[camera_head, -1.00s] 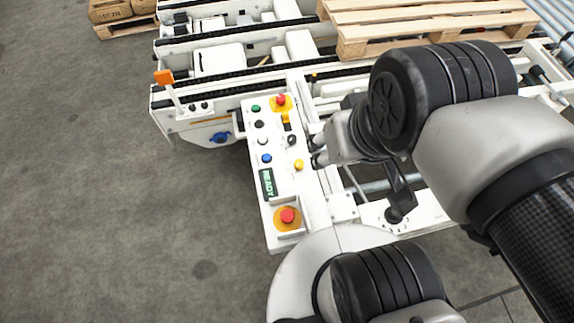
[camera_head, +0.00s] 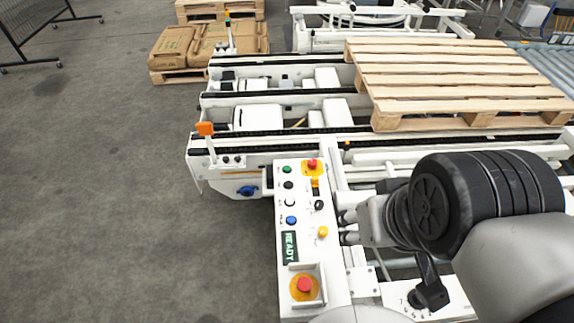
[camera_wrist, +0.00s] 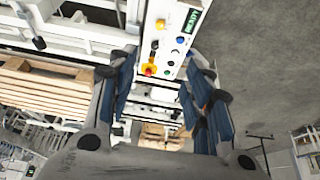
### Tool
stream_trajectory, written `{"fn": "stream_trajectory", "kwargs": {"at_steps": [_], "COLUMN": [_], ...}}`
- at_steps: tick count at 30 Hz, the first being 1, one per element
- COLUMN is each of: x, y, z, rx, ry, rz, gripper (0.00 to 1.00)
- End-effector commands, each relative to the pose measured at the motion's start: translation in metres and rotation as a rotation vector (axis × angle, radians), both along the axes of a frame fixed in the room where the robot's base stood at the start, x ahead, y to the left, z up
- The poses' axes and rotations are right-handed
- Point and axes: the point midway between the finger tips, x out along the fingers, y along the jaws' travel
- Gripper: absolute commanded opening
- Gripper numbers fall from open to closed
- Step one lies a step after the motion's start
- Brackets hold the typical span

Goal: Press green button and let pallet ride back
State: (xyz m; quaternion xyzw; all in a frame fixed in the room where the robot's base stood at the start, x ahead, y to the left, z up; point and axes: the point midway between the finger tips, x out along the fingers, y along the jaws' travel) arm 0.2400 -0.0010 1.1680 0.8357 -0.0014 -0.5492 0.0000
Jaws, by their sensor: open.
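The green button (camera_head: 287,169) is at the top left of the white control panel (camera_head: 284,262), above black, white and blue buttons. The panel display (camera_head: 290,247) reads READY. The empty wooden pallet (camera_head: 455,80) lies on the chain conveyor (camera_head: 290,137), toward its right side. My gripper (camera_head: 347,229) is just right of the panel in the head view, apart from the green button. In the wrist view its open fingers (camera_wrist: 160,90) frame part of the panel (camera_wrist: 172,52), and nothing is between them.
Red emergency buttons (camera_head: 304,285) sit at the panel's near and far ends. A pallet of brown sacks (camera_head: 205,47) stands beyond the conveyor's far left. An orange-topped post (camera_head: 205,129) rises at the conveyor's left corner.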

Motion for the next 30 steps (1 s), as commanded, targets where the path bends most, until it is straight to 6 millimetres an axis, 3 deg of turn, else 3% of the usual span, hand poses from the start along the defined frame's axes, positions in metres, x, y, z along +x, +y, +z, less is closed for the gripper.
{"fn": "stream_trajectory", "kwargs": {"at_steps": [6,27,30], "x": [0.0,0.0,0.0], "y": [0.0,0.0,0.0], "z": [0.0,0.0,0.0], "rx": [0.0,0.0,0.0], "ry": [0.0,0.0,0.0], "rz": [0.0,0.0,0.0], "gripper": [0.46,0.0,0.0]}}
